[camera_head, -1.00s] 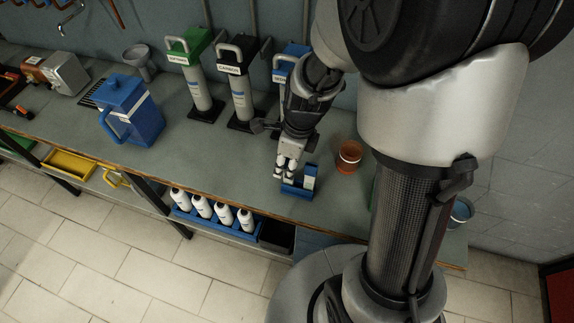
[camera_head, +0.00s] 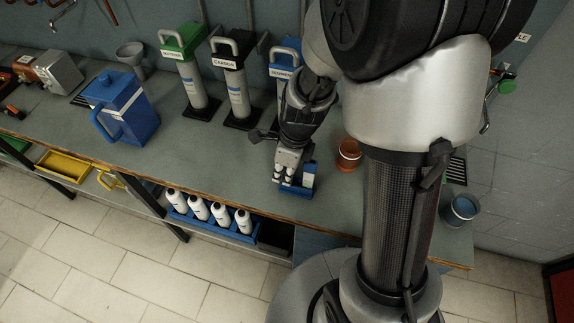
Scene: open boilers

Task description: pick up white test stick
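My gripper (camera_head: 284,177) points down at a small blue holder (camera_head: 298,191) near the front edge of the workbench. Its fingertips are at or just above the holder's left part. A pale upright piece (camera_head: 308,175) shows at the holder's right side; I cannot tell whether it is the white test stick. The fingers are small in the view, and I cannot tell how far apart they are or whether anything is between them.
A blue jug (camera_head: 124,108) and green- and black-topped cylinders (camera_head: 190,85) stand left and behind. White bottles (camera_head: 198,208) sit on the lower shelf. The bench (camera_head: 215,155) is clear left of my gripper.

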